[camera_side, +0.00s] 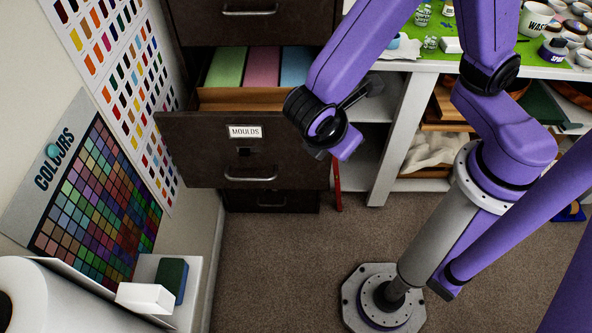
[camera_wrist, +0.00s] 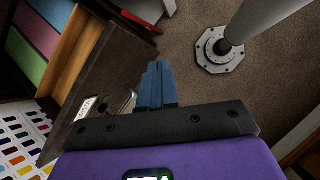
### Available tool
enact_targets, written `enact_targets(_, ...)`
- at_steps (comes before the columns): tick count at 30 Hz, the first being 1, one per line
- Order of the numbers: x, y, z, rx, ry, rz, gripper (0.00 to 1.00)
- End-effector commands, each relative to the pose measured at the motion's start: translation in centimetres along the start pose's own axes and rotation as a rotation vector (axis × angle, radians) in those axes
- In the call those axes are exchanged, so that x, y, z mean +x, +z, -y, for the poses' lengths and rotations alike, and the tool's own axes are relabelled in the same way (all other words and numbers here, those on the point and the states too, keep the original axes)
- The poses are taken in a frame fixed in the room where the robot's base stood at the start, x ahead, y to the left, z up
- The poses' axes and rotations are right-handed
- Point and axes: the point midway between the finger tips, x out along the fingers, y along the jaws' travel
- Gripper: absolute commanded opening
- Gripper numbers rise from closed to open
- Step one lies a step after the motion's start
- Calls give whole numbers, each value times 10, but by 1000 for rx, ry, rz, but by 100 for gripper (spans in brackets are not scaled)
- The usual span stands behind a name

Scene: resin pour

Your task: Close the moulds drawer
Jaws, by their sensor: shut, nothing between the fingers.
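The moulds drawer (camera_side: 243,150) is dark brown with a white MOULDS label and a metal handle, and stands pulled out of its cabinet. Green, pink and blue blocks show inside it behind a tan divider. In the wrist view the drawer front (camera_wrist: 107,72) runs slanted at left, with its handle beside my fingers. My gripper (camera_wrist: 158,66) is shut and empty, its blue fingers together just outside the drawer front, near the handle end. I cannot tell whether they touch it. In the side view my wrist is at the drawer's right edge and the fingertips are mostly hidden.
A closed drawer (camera_side: 248,9) is above and another (camera_side: 270,200) below. White shelving (camera_side: 400,140) with a green-topped bench stands at right. A colour chart (camera_side: 95,195) leans on the left wall. Carpet (camera_side: 280,260) in front of the drawer is clear.

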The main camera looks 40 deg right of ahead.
Motion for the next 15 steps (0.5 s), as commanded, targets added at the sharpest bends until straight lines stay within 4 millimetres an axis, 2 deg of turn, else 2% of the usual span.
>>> enact_targets(3, 9, -31, -5, -72, 58, 103, 0)
enact_targets(15, 50, -120, -11, -278, 272, 427, 0)
